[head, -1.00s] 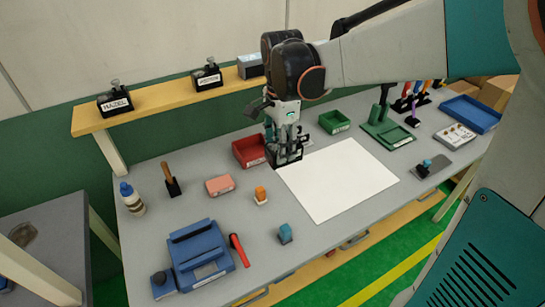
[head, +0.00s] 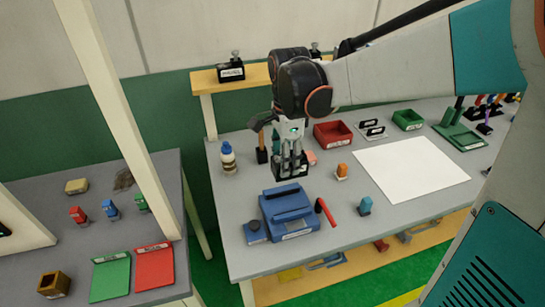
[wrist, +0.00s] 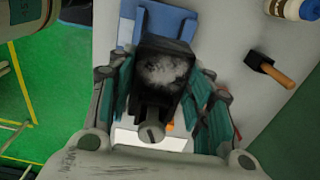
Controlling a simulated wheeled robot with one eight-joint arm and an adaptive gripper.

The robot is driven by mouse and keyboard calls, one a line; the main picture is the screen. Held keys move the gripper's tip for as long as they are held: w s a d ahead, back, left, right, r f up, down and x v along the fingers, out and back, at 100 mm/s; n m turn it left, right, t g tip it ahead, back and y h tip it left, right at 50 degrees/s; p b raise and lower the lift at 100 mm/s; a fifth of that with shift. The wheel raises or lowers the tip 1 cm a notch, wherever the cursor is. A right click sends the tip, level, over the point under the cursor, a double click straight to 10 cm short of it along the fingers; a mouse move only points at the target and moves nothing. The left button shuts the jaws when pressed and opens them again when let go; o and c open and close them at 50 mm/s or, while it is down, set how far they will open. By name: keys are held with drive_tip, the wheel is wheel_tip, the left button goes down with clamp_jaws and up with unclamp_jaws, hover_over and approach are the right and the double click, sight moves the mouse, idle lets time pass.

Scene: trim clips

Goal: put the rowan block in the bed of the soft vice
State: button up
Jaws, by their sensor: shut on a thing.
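My gripper (head: 290,160) is shut on a black block (head: 291,167) with a pale label too small to read; I take it for the rowan block. In the wrist view the block (wrist: 165,65) shows a scuffed face and a round knob between the fingers. The blue vice (head: 286,207), which I take for the soft vice, stands on the bench just in front of and below the gripper in the head view. It shows partly behind the block in the wrist view (wrist: 125,35). The held block appears above the bench, apart from the vice.
A red-handled tool (head: 327,212) lies right of the vice. A white-and-blue bottle (head: 228,158) and a wooden-handled tool (head: 261,140) stand behind. An orange piece (head: 342,171) and a teal piece (head: 365,206) stand to the right. A white sheet (head: 412,170) lies further right.

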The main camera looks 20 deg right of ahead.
wheel_tip(320, 180, down, 15)
drive_tip(key=b, duration=0.4)
drive_tip(key=shift+w+r, duration=0.1)
drive_tip(key=shift+r, duration=0.1)
drive_tip(key=shift+f, duration=0.2)
drive_tip(key=o, duration=1.1)
drive_tip(key=shift+r, duration=0.2)
